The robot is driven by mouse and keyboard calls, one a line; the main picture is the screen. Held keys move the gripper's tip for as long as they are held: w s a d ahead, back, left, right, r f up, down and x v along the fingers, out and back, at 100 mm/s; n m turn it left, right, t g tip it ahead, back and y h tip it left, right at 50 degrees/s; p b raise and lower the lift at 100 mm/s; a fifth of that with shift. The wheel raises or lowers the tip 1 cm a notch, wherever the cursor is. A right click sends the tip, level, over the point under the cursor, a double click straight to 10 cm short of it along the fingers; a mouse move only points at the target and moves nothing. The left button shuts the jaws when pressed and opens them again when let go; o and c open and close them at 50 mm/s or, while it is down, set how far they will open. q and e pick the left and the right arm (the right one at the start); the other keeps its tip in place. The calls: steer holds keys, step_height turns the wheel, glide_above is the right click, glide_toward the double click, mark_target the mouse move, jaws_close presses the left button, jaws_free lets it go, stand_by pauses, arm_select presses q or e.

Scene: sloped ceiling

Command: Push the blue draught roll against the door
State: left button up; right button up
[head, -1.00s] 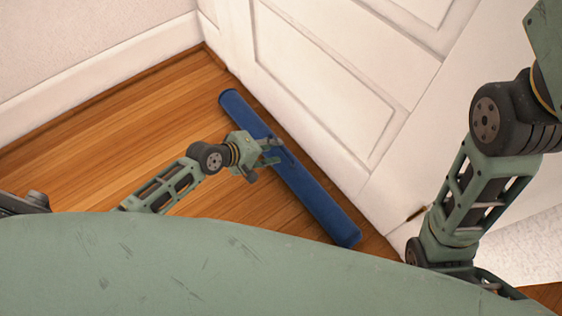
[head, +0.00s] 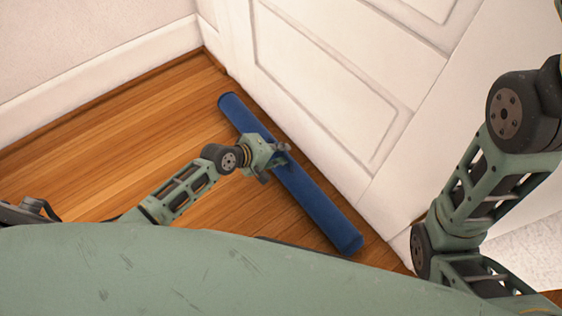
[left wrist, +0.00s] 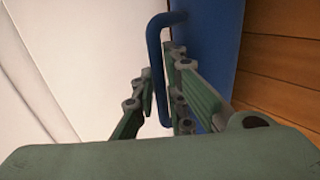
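The blue draught roll (head: 310,198) lies on the wooden floor, roughly along the bottom of the white door (head: 320,90). A strip of floor shows between them, wider at the roll's near end. My left gripper (head: 279,158) is at the middle of the roll, on its upper side. In the left wrist view a blue handle (left wrist: 155,50) stands out from the roll (left wrist: 215,45). The fingers of my left gripper (left wrist: 160,85) are closed around this handle, one on each side. The finger contact is partly hidden. My right gripper is out of view.
A white skirting board (head: 100,66) runs along the wall at the upper left and meets the door side in a corner. The wooden floor (head: 120,140) left of the roll is clear. A pale textured surface (head: 530,250) shows at the lower right.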

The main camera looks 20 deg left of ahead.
arm_select(q)
jaws_close()
steer(key=shift+w+r, duration=0.1)
steer(key=shift+r, duration=0.05)
steer(key=shift+w+d, duration=0.9)
steer(key=shift+w, duration=0.25)
steer(key=shift+w+d, duration=0.85)
steer(key=shift+w, duration=0.25)
steer(key=shift+c, duration=0.4)
jaws_free()
steer(key=o, duration=0.7)
steer(key=shift+s+f, duration=0.15)
steer(key=shift+f, duration=0.1)
steer(key=shift+v, duration=4.05)
